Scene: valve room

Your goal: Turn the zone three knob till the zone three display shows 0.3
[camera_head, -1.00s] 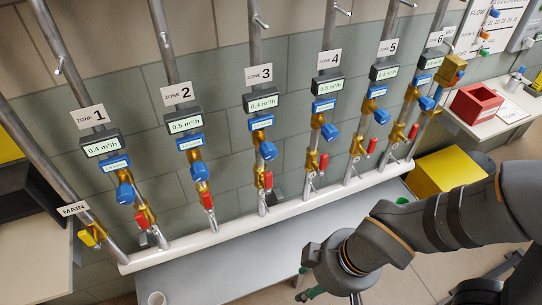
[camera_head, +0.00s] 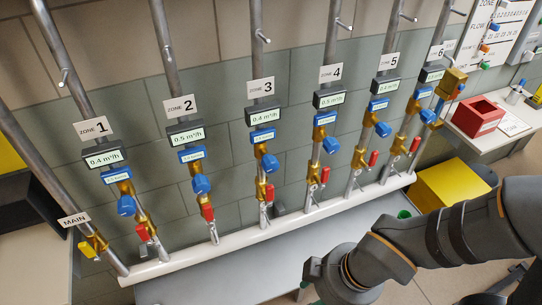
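The zone three display (camera_head: 264,116) is a dark box under the ZONE 3 sign (camera_head: 261,88) and reads 0.4 m³/h. Below it on the same pipe are a small blue labelled meter (camera_head: 263,136) and the blue zone three knob (camera_head: 270,164). A red lever (camera_head: 269,192) sits lower on that pipe. My arm comes in from the right, and its end (camera_head: 335,275) is at the bottom edge, below and right of the zone three pipe, well apart from the knob. My gripper's fingers are mostly cut off by the frame edge.
Similar pipes with displays and blue knobs stand on both sides, zone two (camera_head: 186,134) and zone four (camera_head: 330,97) nearest. A white rail (camera_head: 240,239) runs along their feet above a grey bench. A yellow box (camera_head: 452,187) and red bin (camera_head: 476,111) stand at right.

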